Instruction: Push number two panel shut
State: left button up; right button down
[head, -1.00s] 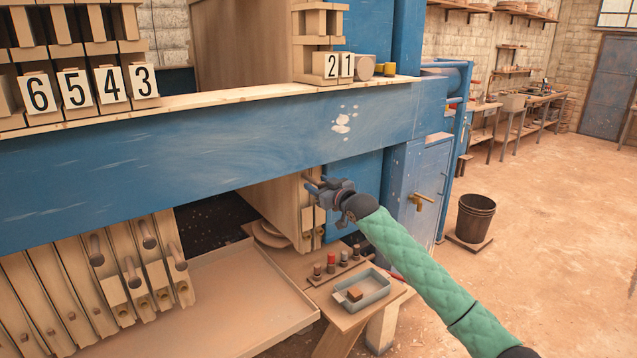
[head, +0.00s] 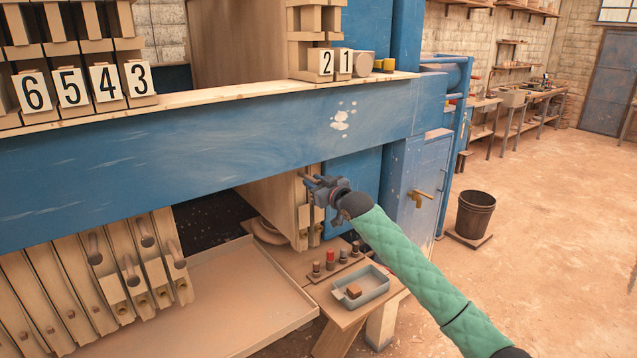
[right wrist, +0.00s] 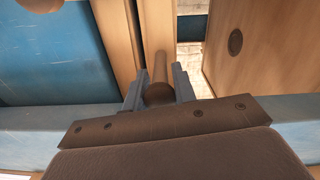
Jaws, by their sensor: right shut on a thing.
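The number two tag (head: 327,62) is on the upper block of the panel just left of the number one tag (head: 346,61). Below the blue beam, the wooden lower ends of these panels (head: 283,205) show side by side. My right gripper (head: 318,188) is at their front edges. In the right wrist view its two fingers are shut on a round wooden handle (right wrist: 159,93) that sticks out from a panel edge (right wrist: 157,35). The beam hides the middle of the panels, so I cannot trace the handle to its number. My left gripper is not in view.
Tags six to three (head: 85,88) mark a separate stack at left, with several handles below. A wide tray (head: 225,300) lies beneath the press. A small table (head: 345,315) with a blue tray (head: 372,292) stands under my right arm. A bucket (head: 475,212) stands on open floor.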

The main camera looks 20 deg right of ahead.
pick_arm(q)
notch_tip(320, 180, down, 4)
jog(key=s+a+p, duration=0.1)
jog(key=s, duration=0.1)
pick_arm(e)
jog(key=s+a, duration=0.4)
jog(key=a, duration=0.7)
jog(key=s+a, duration=0.4)
jog(key=a, duration=0.8)
jog(key=s+a, duration=0.5)
jog(key=a, duration=0.7)
jog(key=c, duration=1.4)
grip_release()
jog(key=shift+a, duration=0.1)
jog(key=shift+c, duration=0.2)
jog(key=o, duration=0.3)
jog(key=shift+a, duration=0.15)
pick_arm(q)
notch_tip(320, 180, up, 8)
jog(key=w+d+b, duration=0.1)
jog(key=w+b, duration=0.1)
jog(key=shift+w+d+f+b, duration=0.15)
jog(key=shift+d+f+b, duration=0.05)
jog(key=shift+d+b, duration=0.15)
pick_arm(e)
jog(key=v, duration=0.7)
jog(key=shift+s, duration=0.35)
